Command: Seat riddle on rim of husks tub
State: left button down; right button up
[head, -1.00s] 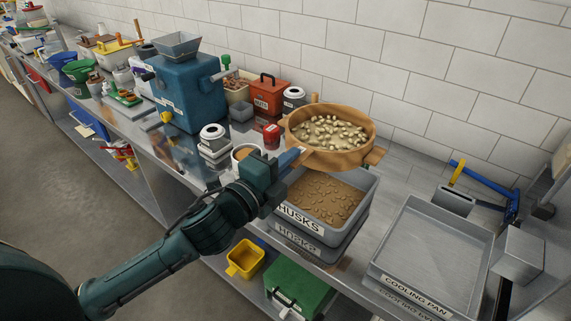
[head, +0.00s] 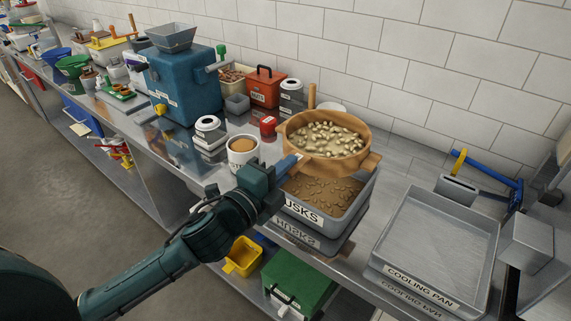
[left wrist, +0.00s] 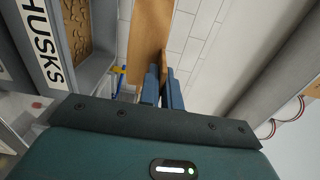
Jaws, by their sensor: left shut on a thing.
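The riddle (head: 326,146) is a round wooden sieve with pale nuts in it and short wooden lugs on its rim. My left gripper (head: 290,163) is shut on its near left side. In the left wrist view, the blue fingers (left wrist: 160,85) pinch the wooden wall of the riddle (left wrist: 150,30). The riddle covers the back part of the grey husks tub (head: 358,207), which holds brown husks. I cannot tell whether the riddle touches the tub's rim. The tub's label also shows in the left wrist view (left wrist: 45,48). My right gripper is not in view.
The grey cooling pan (head: 440,240) stands right of the tub. A white cup (head: 243,152) with brown contents stands close left of my gripper. A blue machine (head: 182,85), a red box (head: 265,88) and small containers stand further left and behind.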

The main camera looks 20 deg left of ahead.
pick_arm(q)
jog(key=shift+f+b, duration=1.95)
jog(key=shift+f, duration=0.95)
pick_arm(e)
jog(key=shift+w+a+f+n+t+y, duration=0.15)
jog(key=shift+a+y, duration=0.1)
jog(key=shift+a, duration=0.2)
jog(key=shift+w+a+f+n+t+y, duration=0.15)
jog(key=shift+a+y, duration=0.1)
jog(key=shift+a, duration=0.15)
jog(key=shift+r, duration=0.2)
pick_arm(q)
jog(key=shift+p, duration=0.35)
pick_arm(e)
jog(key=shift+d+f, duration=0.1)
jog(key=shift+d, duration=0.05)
pick_arm(q)
jog(key=shift+f, duration=0.25)
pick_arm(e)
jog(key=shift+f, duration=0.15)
pick_arm(q)
jog(key=shift+f+b, duration=0.3)
jog(key=shift+b, duration=0.1)
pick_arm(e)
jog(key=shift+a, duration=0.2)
pick_arm(q)
jog(key=shift+f, duration=0.1)
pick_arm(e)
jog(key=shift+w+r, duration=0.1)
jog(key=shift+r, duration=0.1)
